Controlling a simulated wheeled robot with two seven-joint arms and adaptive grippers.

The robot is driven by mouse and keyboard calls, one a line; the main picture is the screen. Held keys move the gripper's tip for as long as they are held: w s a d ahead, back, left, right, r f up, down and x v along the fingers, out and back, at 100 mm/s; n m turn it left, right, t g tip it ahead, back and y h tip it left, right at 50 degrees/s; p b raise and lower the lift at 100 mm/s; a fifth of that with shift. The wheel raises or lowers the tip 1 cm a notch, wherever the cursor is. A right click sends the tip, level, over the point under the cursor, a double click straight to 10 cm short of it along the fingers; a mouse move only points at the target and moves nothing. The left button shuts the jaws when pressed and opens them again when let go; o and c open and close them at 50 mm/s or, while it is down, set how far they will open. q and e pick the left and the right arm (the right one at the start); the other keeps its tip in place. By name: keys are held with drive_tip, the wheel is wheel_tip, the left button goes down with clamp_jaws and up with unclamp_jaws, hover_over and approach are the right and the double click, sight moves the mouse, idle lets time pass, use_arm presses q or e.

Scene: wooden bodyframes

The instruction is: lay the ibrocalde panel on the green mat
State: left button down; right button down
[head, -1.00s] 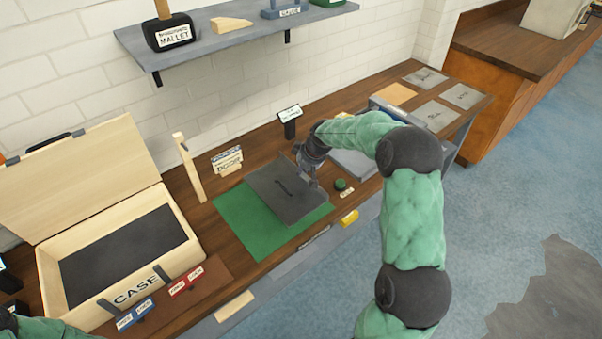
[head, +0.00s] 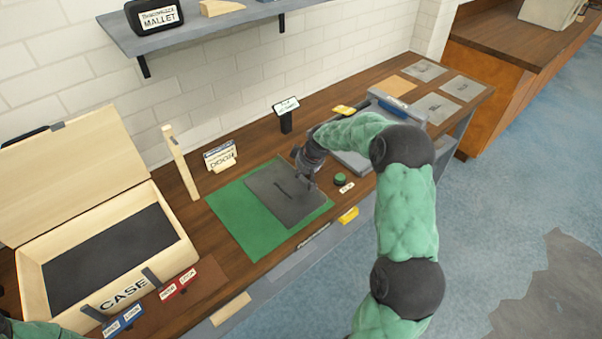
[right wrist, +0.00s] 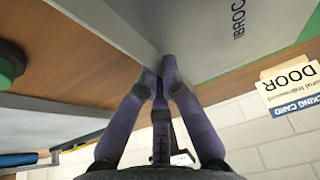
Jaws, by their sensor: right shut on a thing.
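The ibrocalde panel (head: 284,197) is a thin dark grey plate in the head view, over the right part of the green mat (head: 238,228). It looks about level, near the mat; I cannot tell whether it touches. Green shows along its left and near sides. My right gripper (head: 312,178) is shut on the panel's right edge. The right wrist view shows its fingers (right wrist: 165,72) at the edge of the panel (right wrist: 225,35), where the letters "IBROC" are readable. My left gripper is out of view; only a bit of green sleeve shows at the lower left.
An open wooden case (head: 110,250) stands left of the mat. A wooden post (head: 180,162) and a DOOR sign (head: 221,157) stand behind the mat. A small green round thing (head: 340,179) lies right of the panel, by a grey tray (head: 352,160). A shelf (head: 200,28) hangs above.

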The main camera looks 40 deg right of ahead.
drive_tip(key=c, duration=1.9)
unclamp_jaws()
drive_tip(key=shift+f, duration=0.1)
drive_tip(key=o, duration=0.5)
drive_tip(key=shift+r, duration=0.3)
drive_tip(key=p+v, duration=0.3)
drive_tip(key=v, duration=0.8)
drive_tip(key=shift+s+r, duration=0.25)
drive_tip(key=shift+r, duration=0.1)
